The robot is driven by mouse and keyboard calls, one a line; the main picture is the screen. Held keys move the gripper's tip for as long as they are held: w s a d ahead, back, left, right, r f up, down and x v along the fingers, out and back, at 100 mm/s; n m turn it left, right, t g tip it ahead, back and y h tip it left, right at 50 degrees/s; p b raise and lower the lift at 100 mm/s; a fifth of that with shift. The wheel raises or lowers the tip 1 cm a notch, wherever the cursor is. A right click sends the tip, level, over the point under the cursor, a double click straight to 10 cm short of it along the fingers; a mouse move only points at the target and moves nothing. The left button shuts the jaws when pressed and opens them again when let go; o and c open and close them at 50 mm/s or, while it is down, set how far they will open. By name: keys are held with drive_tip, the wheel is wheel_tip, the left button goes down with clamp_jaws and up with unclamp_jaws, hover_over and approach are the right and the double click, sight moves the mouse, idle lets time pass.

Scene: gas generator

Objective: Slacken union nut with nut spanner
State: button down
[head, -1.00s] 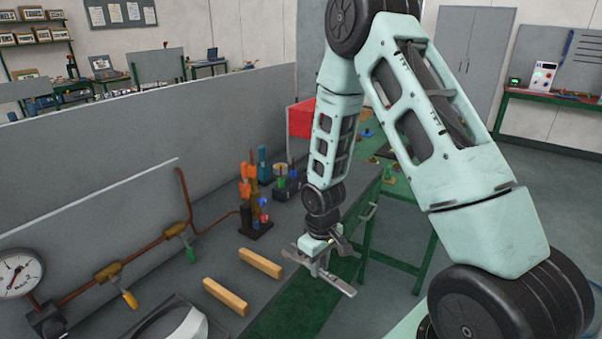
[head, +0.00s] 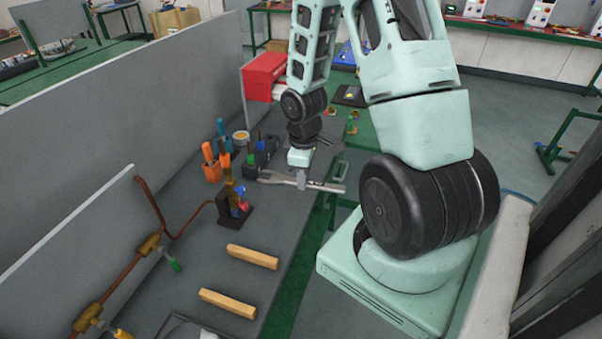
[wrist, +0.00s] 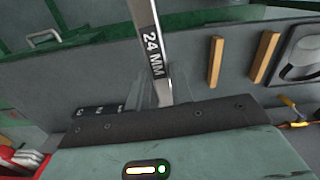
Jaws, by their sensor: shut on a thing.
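My gripper (head: 302,180) is shut on a grey metal spanner (head: 330,186) and holds it level above the right edge of the grey bench. In the wrist view the spanner (wrist: 148,40) carries the marking "24 MM" and extends away from the jaws. A copper pipe (head: 150,205) with brass valves, one with a green handle (head: 174,265), runs along the upright panel at the left. A small dark stand (head: 236,212) with brass, red and blue parts stands at the pipe's end. I cannot make out which part is the union nut. The spanner is apart from these parts.
Two wooden blocks (head: 253,257) lie on the bench in front of the stand. A grey partition (head: 120,110) borders the left side.

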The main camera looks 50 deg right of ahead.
sight(265, 171)
drive_tip(key=shift+w+a+p, duration=0.1)
drive_tip(key=shift+w+a, duration=0.45)
drive_tip(key=shift+w, duration=0.55)
drive_tip(key=shift+w+a+p, duration=0.15)
drive_tip(key=shift+w+a, duration=0.35)
drive_tip(key=shift+w, duration=0.6)
drive_tip(key=shift+w+a+p, duration=0.1)
drive_tip(key=shift+w+a, duration=0.45)
drive_tip(key=shift+w, duration=0.55)
drive_tip(key=shift+w+a, duration=0.15)
drive_tip(key=shift+w, duration=0.2)
drive_tip(key=shift+w+a, duration=0.3)
drive_tip(key=shift+w, duration=0.3)
drive_tip(key=shift+w+a, duration=0.25)
drive_tip(key=shift+w, duration=0.3)
drive_tip(key=shift+w+d, duration=0.1)
drive_tip(key=shift+w+d+n+p, duration=0.35)
drive_tip(key=shift+d+n+p, duration=0.35)
drive_tip(key=shift+n, duration=0.2)
drive_tip(key=shift+w+d+n+p, duration=0.65)
drive_tip(key=shift+d+n+p, duration=0.15)
drive_tip(key=shift+n, duration=0.3)
